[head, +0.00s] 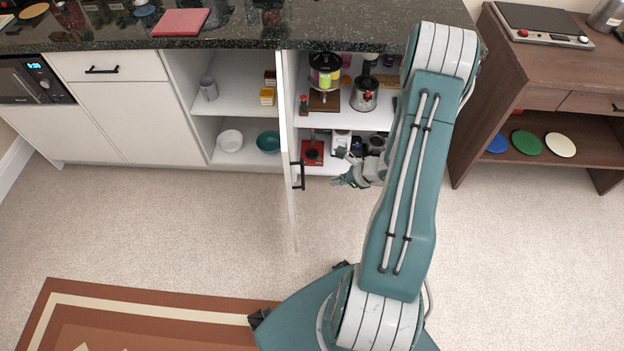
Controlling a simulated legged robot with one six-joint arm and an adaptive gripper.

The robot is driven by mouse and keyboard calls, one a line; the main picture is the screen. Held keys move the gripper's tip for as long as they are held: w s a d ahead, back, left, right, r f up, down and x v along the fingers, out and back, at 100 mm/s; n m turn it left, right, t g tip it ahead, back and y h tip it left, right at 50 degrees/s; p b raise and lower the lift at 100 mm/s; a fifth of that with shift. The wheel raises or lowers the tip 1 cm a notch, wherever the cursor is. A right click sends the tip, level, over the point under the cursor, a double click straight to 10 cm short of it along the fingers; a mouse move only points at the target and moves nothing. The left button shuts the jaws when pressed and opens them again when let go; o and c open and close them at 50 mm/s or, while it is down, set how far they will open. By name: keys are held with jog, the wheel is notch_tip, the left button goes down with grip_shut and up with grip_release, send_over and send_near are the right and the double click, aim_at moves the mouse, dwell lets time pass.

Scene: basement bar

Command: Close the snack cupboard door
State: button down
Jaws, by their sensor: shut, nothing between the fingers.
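The cupboard door (290,160) is a white panel seen almost edge-on, swung out from the counter, with a dark bar handle (298,175) on its right face. My arm hides the cupboard's right side.
A dark stone counter (110,32) runs above the cupboards. An open shelf with bowls (230,140) is left of the door. A brown wooden cabinet (480,95) stands at the right. The floor (180,220) left of the door is clear, with a brown rug (120,312) nearer.

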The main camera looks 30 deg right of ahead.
jog(key=w+a+f, duration=0.3)
jog(key=w+a, duration=0.2)
jog(key=w, duration=0.1)
jog(key=shift+f, duration=0.25)
